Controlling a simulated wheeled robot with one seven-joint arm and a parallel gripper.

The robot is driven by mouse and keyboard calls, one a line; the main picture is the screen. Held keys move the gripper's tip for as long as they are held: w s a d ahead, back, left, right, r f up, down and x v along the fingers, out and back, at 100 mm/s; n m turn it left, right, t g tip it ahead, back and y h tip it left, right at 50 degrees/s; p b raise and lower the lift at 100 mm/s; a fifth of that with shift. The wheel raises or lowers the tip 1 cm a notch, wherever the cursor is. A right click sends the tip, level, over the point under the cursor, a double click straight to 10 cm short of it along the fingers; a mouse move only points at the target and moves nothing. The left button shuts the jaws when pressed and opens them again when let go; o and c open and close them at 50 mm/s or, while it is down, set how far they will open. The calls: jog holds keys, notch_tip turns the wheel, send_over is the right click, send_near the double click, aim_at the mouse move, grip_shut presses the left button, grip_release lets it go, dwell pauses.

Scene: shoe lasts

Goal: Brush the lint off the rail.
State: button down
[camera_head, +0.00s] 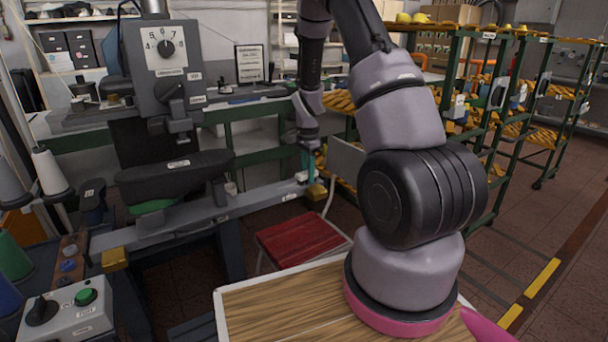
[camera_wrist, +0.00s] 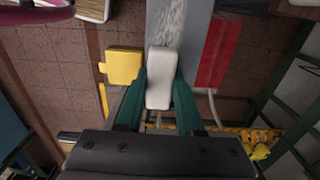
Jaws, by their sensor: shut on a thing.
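The grey rail (camera_head: 235,204) runs from the lower left towards the middle in the head view. In the wrist view the rail (camera_wrist: 153,22) comes down from the top, with pale, speckled lint (camera_wrist: 173,18) on it. My gripper (camera_head: 307,165) is at the rail's right end. In the wrist view its teal fingers (camera_wrist: 159,90) are shut on a white, rounded block that looks like the brush (camera_wrist: 162,75). The brush also shows small in the head view (camera_head: 301,176). It lies over the rail, just short of the lint. I cannot tell whether it touches the rail.
A yellow block (camera_head: 316,190) is beside the rail's right end, another (camera_head: 115,258) near its left end. A red-seated chair (camera_head: 300,238) stands close below the rail. A grey machine (camera_head: 165,65) with a dark arm (camera_head: 172,172) overhangs the rail's middle. Green racks (camera_head: 500,120) stand right.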

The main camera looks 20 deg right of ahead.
aim_at(278, 192)
jog(key=shift+w+d, duration=0.15)
jog(key=shift+d, duration=0.55)
jog(key=shift+w+d, duration=0.15)
jog(key=shift+d, duration=0.55)
jog(key=shift+a, duration=0.1)
jog(key=shift+s+a+r, duration=0.1)
jog(key=shift+s+a, duration=0.1)
jog(key=shift+a, duration=0.55)
jog(key=shift+s+a, duration=0.15)
jog(key=shift+a, duration=0.6)
jog(key=shift+s+a+f, duration=0.1)
jog(key=shift+s+a, duration=0.25)
jog(key=shift+a, duration=1.35)
jog(key=shift+s+a+f, duration=0.1)
jog(key=shift+s+a, duration=0.25)
jog(key=shift+a, duration=1.35)
jog(key=shift+s+a+f, duration=0.1)
jog(key=shift+s+a, duration=0.25)
jog(key=shift+a, duration=1.35)
jog(key=shift+r, duration=0.15)
jog(key=shift+w+r, duration=0.1)
jog(key=shift+r, duration=2.85)
jog(key=shift+r, duration=1.5)
